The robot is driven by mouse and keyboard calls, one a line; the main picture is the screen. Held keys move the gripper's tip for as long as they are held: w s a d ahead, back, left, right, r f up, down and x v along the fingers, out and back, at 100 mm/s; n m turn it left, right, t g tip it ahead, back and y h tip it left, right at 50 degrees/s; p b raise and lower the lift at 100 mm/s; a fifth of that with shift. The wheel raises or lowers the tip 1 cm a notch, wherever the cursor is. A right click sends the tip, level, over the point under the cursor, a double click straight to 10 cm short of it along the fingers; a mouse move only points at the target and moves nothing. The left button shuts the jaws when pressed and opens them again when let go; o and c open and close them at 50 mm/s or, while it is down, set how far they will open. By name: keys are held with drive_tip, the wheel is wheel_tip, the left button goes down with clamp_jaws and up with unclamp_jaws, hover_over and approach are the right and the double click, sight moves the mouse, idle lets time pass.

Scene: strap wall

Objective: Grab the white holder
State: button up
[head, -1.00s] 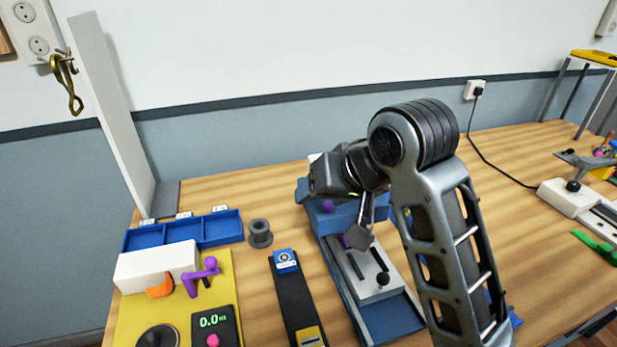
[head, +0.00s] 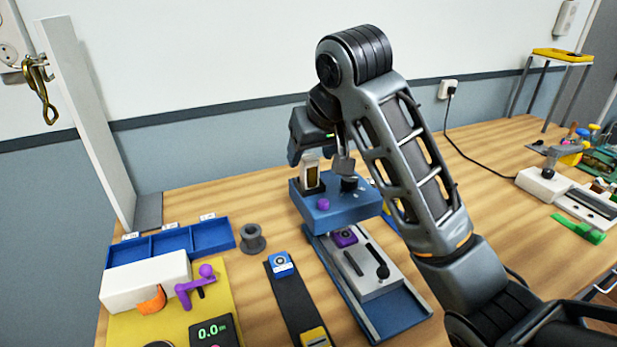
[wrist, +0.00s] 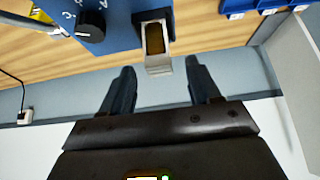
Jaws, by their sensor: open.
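The white holder (head: 311,164) is a small pale frame with a brown inner part. It sits in a black slot on top of the blue machine head (head: 336,205). In the wrist view the holder (wrist: 158,63) is upper centre, between the lines of the two fingers. My gripper (wrist: 160,72) is open and empty, its dark fingers apart on either side of the holder's near end. In the head view my gripper (head: 326,163) is just above and behind the holder, partly hidden by my arm. I cannot tell whether the fingers touch it.
A black knob (wrist: 91,22) stands beside the holder on the blue machine. A grey spool (head: 252,240), a blue three-part tray (head: 172,243) and a white block (head: 146,281) lie to the left. A tall white panel (head: 85,125) stands at the far left.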

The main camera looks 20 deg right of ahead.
sight(310, 157)
drive_tip(key=shift+x, duration=1.7)
drive_tip(key=shift+s, duration=0.1)
drive_tip(key=c, duration=1.1)
drive_tip(key=shift+r, duration=0.1)
